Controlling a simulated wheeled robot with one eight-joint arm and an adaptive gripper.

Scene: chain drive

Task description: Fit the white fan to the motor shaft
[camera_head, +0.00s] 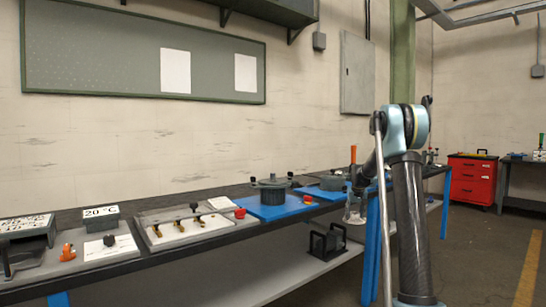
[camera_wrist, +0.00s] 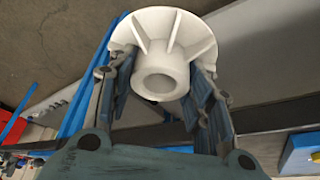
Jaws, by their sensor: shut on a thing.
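My gripper (camera_wrist: 165,78) is shut on the white fan (camera_wrist: 160,30), a round part with radial ribs and a hollow central hub facing the wrist camera. One finger lies on each side of the fan. In the head view my gripper (camera_head: 356,205) hangs by the bench's front edge, with the pale fan (camera_head: 355,216) small at its lower end. A dark grey round unit (camera_head: 270,191) stands on a blue mat to its left, and another grey unit (camera_head: 333,182) stands just behind it. I cannot tell which bears the motor shaft; no shaft is clear in either view.
The long bench carries a grey tray with brass-coloured parts (camera_head: 187,226), an orange part (camera_head: 68,251) and a 20 °C box (camera_head: 100,217). A black-framed object (camera_head: 327,242) sits on the lower shelf. A red drawer cabinet (camera_head: 472,180) stands far right. The floor at right is open.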

